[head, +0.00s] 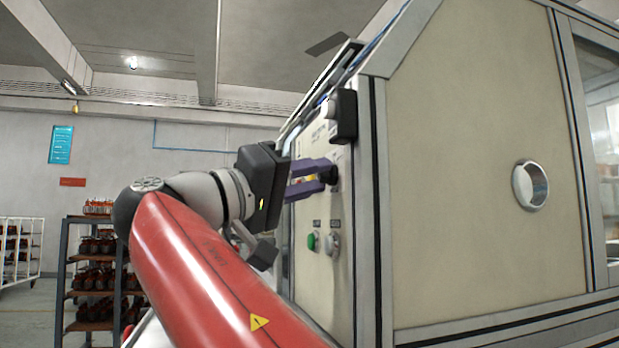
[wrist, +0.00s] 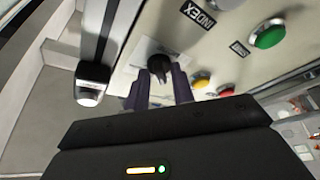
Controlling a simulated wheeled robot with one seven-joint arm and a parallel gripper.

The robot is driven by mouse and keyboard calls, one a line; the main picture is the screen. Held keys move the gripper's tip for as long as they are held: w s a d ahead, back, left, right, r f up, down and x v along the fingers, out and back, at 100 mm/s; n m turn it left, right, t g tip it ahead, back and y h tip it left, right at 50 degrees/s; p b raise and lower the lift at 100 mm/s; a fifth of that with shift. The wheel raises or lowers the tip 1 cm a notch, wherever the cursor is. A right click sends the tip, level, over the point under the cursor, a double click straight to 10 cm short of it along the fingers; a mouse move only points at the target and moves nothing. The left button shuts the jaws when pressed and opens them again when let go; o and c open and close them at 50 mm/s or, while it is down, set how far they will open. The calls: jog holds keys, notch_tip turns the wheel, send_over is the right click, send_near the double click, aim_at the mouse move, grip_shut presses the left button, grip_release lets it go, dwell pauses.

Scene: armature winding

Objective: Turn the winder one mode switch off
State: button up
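The winder's front panel (head: 314,220) is a pale upright face at the left end of the big cream machine. A black rotary knob (head: 332,175) sits on it; it also shows in the wrist view (wrist: 159,69). My gripper (head: 325,174) has two purple fingers, one above and one below in the head view. Their tips reach the knob and lie on either side of it in the wrist view (wrist: 161,82). A gap shows between the fingers. I cannot tell whether they press on the knob. The knob's pointer and its own label are not readable.
Below the knob are a green button (head: 312,241) and a grey one (head: 332,243). The wrist view shows red (wrist: 200,83) and yellow (wrist: 226,89) buttons close to the fingers. A black box (head: 343,116) juts from the panel edge above. Shelves (head: 66,260) stand far left.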

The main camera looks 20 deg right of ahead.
jog(key=c, duration=0.4)
jog(key=m+g+b, duration=0.1)
jog(key=m, duration=0.3)
jog(key=m+g+h, duration=0.1)
jog(key=m+g, duration=0.1)
jog(key=m, duration=0.2)
jog(key=m+g+h+b, duration=0.1)
jog(key=m+g, duration=0.1)
jog(key=m, duration=0.2)
jog(key=shift+w+f+b, duration=0.15)
jog(key=shift+w+b, duration=0.15)
jog(key=shift+w, duration=0.05)
jog(key=shift+m+g, duration=0.4)
jog(key=o, duration=0.7)
jog(key=shift+c, duration=0.2)
jog(key=shift+a, duration=0.15)
